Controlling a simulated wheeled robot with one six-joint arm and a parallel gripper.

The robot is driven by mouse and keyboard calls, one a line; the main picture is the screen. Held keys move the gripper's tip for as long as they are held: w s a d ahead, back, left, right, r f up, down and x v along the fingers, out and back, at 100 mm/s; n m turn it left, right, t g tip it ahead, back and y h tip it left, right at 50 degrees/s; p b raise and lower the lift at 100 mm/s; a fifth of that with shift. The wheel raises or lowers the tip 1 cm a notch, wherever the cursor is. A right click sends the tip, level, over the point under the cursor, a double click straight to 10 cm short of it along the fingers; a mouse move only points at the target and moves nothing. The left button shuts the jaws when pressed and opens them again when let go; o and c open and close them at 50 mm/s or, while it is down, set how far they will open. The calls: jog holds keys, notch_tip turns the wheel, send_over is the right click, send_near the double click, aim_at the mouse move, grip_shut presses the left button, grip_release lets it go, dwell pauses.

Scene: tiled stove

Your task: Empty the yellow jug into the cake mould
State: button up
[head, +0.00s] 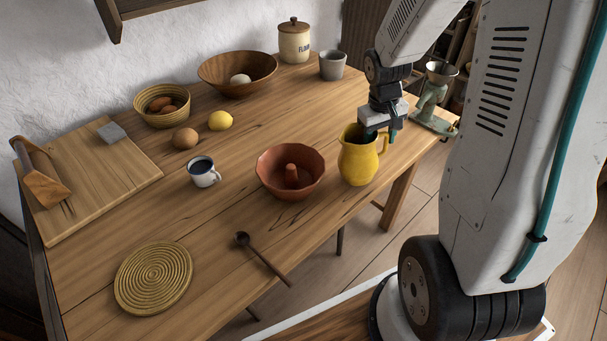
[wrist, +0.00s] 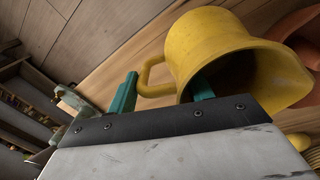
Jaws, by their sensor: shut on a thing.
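The yellow jug (head: 358,158) stands upright near the table's front edge, just right of the cake mould. The cake mould (head: 291,172) is reddish brown with a raised centre tube. My gripper (head: 386,134) is at the jug's rim on the handle side, pointing down from above. In the wrist view, the jug (wrist: 215,50) shows its open mouth and handle. One teal finger of my gripper (wrist: 165,90) is inside the jug's mouth and the other is outside by the handle, so it is shut on the jug's wall. The jug's contents cannot be seen.
A white mug (head: 203,173) with dark liquid stands left of the mould. A wooden spoon (head: 262,258) and a round woven mat (head: 153,278) lie in front. A lemon (head: 220,120) and bowls lie further back.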

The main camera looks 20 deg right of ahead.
aim_at(343, 139)
jog(key=shift+a+r+h, duration=0.4)
jog(key=shift+h, duration=0.1)
jog(key=shift+w+a+r+h, duration=0.1)
jog(key=shift+a+r+h, duration=0.5)
jog(key=shift+a+h, duration=0.35)
jog(key=shift+w+a+r+g+h, duration=0.1)
jog(key=shift+a+r+g+h, duration=0.1)
jog(key=shift+a+h, duration=0.65)
jog(key=shift+w+a+r+g+h, duration=0.1)
jog(key=shift+a+r+h, duration=0.1)
jog(key=shift+a+h, duration=1.3)
jog(key=shift+h, duration=0.3)
jog(key=shift+a+r+h, duration=0.1)
jog(key=shift+a+h, duration=0.1)
jog(key=shift+h, duration=0.2)
jog(key=shift+a+h, duration=0.15)
jog(key=shift+h, duration=0.15)
jog(key=shift+w+a+r+h+p, duration=0.15)
jog(key=shift+a+r+h+p, duration=0.85)
jog(key=shift+a+r+h, duration=0.6)
jog(key=shift+w+a+r+g+h+p, duration=0.15)
jog(key=shift+a+h+p, duration=0.15)
jog(key=shift+a+h, duration=0.35)
jog(key=shift+s+a+r+g+h+p, duration=0.15)
jog(key=shift+a+h+p, duration=0.1)
jog(key=shift+a+h, duration=0.4)
